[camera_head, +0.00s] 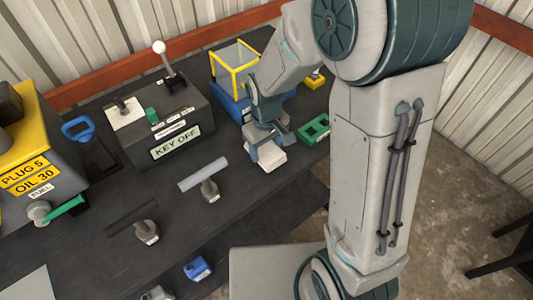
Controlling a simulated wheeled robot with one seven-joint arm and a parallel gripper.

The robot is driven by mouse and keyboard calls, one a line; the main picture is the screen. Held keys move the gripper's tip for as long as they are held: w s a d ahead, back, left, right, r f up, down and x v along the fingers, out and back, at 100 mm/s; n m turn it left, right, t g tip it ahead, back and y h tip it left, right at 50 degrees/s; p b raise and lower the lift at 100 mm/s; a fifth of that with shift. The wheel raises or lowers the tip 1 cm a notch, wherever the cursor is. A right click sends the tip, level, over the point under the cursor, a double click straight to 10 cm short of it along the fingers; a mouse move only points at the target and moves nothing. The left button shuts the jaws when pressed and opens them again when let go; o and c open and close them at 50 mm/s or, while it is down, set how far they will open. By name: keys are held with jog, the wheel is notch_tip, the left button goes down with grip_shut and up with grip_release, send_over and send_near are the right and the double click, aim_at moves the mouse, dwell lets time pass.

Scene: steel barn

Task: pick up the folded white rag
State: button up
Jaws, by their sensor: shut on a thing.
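The folded white rag (270,158) is a small white block-like pad near the right side of the dark workbench. My gripper (268,140) is above it and shut on it, with its fingers at the rag's far upper side. The arm comes down from the top of the picture and hides part of the hold. I cannot tell whether the rag touches the bench or hangs just above it.
A blue box with a yellow frame (237,68) stands close behind my gripper, and a green tray (314,130) lies to its right. A "KEY OFF" control box (176,147) and a light grey bar (204,173) are to the left.

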jog(key=s+d+r+b, duration=0.1)
jog(key=s+d+r, duration=0.5)
jog(key=d, duration=0.3)
jog(key=shift+s+d+r, duration=0.3)
jog(key=shift+s+r, duration=0.1)
jog(key=shift+r, duration=0.1)
